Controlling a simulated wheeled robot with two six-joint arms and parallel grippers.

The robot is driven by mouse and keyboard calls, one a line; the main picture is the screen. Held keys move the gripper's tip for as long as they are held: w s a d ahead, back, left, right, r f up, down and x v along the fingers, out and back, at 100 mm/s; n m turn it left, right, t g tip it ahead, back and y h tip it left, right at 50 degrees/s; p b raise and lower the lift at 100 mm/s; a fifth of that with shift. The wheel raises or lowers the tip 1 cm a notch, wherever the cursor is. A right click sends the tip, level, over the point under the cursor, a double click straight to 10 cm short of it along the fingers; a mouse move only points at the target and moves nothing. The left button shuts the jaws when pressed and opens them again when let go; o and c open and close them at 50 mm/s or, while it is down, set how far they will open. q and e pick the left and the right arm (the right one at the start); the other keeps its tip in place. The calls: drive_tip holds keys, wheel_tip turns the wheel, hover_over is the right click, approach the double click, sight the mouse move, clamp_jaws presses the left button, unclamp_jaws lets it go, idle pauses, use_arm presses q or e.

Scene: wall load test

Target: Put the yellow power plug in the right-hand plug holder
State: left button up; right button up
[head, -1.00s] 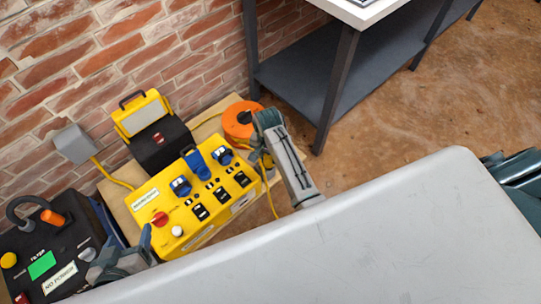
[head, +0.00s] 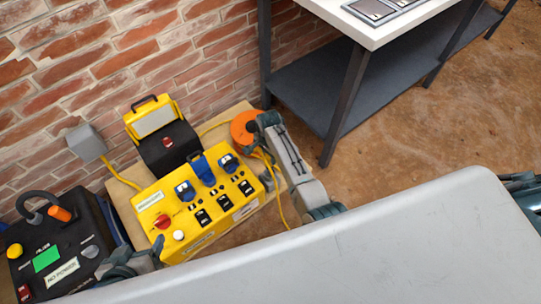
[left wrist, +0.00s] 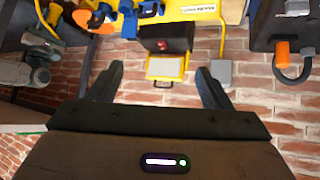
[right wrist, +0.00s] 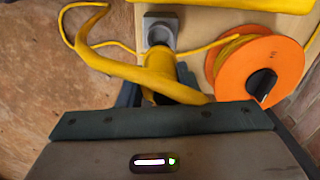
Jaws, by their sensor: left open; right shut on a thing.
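My right gripper (right wrist: 160,84) is shut on the yellow power plug (right wrist: 160,62), whose thick yellow cable loops out to the left. A grey plug holder (right wrist: 158,27) on the wooden board lies right beyond the plug's end. I cannot tell whether the plug sits inside it or only in front of it. In the head view my right gripper (head: 262,142) is by the right end of the yellow power box, hiding the plug and holder. My left gripper (left wrist: 160,70) is open and empty, its fingers spread; in the head view it is by the box's front left (head: 145,262).
The yellow power box (head: 205,215) stands on a wooden board near the brick wall. An orange cable reel (right wrist: 258,65) is close right of my right gripper. A black and yellow lamp case (head: 168,148), a black filter box (head: 55,250) and a grey-shelved table (head: 330,85) stand around.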

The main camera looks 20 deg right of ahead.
sight(269, 165)
drive_tip(key=shift+f+b, duration=1)
drive_tip(key=shift+b, duration=0.1)
drive_tip(key=shift+f+b, duration=0.35)
drive_tip(key=shift+b, duration=0.05)
use_arm(q)
drive_tip(key=shift+w+r+t, duration=4)
drive_tip(key=shift+r+t, duration=0.5)
drive_tip(key=shift+r, duration=0.5)
use_arm(e)
drive_tip(key=shift+f+b, duration=0.2)
drive_tip(key=shift+b, duration=0.1)
drive_tip(key=shift+f, duration=0.2)
drive_tip(key=shift+f+b, duration=0.3)
drive_tip(key=shift+b, duration=0.25)
drive_tip(key=shift+f, duration=0.35)
drive_tip(key=shift+f+b, duration=0.55)
drive_tip(key=shift+f, duration=0.05)
use_arm(q)
wheel_tip(269, 165, up, 14)
drive_tip(key=s+a+m+t+h, duration=0.1)
drive_tip(key=s+t, duration=0.1)
drive_tip(key=t, duration=0.7)
drive_tip(key=shift+m, duration=0.3)
use_arm(e)
drive_tip(key=shift+f, duration=0.5)
